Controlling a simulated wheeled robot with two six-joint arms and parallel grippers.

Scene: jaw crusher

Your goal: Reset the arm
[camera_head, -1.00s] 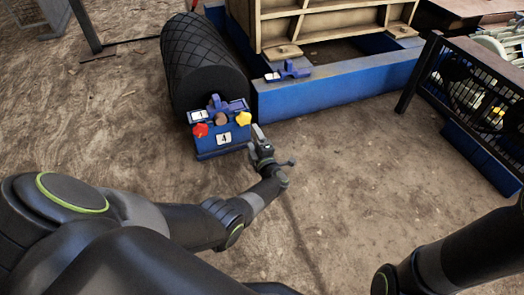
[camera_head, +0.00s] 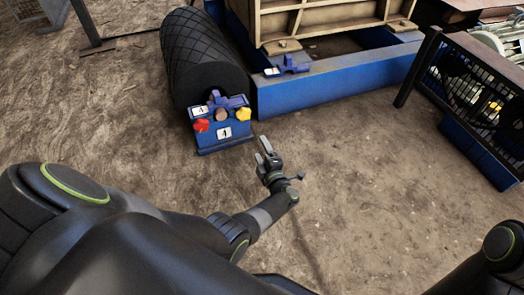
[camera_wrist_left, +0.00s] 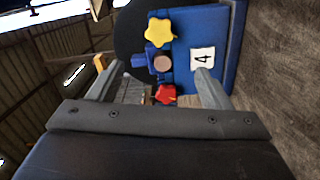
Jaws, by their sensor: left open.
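My left gripper (camera_head: 264,149) is open and empty above the dirt floor, in front and to the right of the blue control block. The blue block (camera_head: 222,146) carries a red knob (camera_head: 201,126), a yellow knob (camera_head: 243,114), a brown round part (camera_head: 221,115) and a label with a 4. In the left wrist view the fingers (camera_wrist_left: 150,85) are spread, with the yellow knob (camera_wrist_left: 159,33) and red knob (camera_wrist_left: 165,95) beyond them. The gripper is apart from the block. My right arm shows at the lower right; its gripper is out of view.
A black ribbed roller (camera_head: 203,60) lies behind the block. A blue machine frame (camera_head: 330,88) with a small blue clamp-like part (camera_head: 287,66) stands at the back. A guarded machine (camera_head: 480,100) stands at the right. The dirt floor (camera_head: 350,170) in the middle is clear.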

